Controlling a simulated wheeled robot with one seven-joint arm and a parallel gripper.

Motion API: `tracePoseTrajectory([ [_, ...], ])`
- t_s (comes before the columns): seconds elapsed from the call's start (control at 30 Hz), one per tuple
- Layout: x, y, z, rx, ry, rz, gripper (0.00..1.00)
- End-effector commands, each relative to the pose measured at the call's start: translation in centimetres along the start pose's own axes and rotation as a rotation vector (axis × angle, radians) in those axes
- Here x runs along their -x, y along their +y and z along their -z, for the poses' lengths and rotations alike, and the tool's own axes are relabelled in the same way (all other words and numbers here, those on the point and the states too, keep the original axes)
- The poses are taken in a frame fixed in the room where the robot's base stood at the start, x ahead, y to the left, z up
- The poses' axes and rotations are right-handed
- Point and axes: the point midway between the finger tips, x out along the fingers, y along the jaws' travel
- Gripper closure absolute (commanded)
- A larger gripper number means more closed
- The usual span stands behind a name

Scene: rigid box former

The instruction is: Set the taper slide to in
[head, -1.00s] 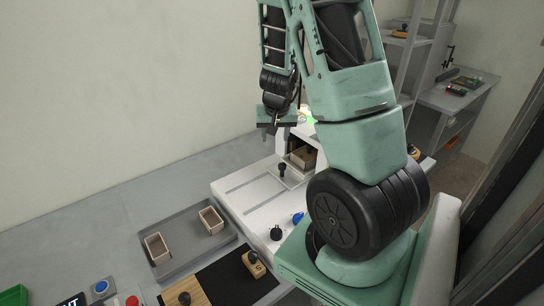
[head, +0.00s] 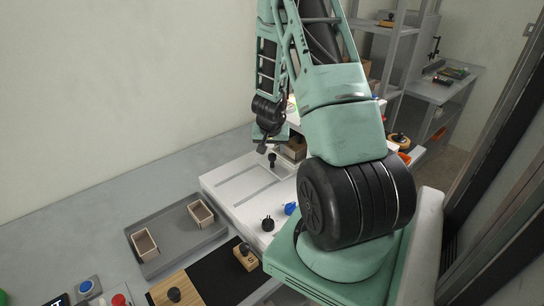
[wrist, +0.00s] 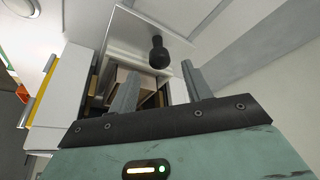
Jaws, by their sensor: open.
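A black upright knob (head: 272,161), which looks like the taper slide's handle, stands on the white machine top (head: 232,190) near its back right. In the wrist view the black knob (wrist: 158,52) has a round head on a short stem. My gripper (wrist: 160,70) is open and empty, its two grey fingers pointing towards the knob. The knob appears just beyond the fingertips, between their lines, with no contact visible. In the head view my gripper (head: 270,146) is just above the knob, its fingers hard to make out. Any in or out marking is unreadable.
A tan box (head: 293,150) sits in the machine opening beside the knob. A grey tray (head: 165,222) with two small boxes stands left. The machine top between is clear.

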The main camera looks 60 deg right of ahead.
Motion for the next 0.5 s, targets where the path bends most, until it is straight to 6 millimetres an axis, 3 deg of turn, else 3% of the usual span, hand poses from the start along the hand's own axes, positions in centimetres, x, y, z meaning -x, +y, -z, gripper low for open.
tracePoseTrajectory([
  [0.2, -2.8, 0.0, 0.0, -0.001, -0.001, 0.000, 0.51],
  [0.5, -3.6, 0.0, 0.0, 0.001, 0.001, 0.001, 0.51],
])
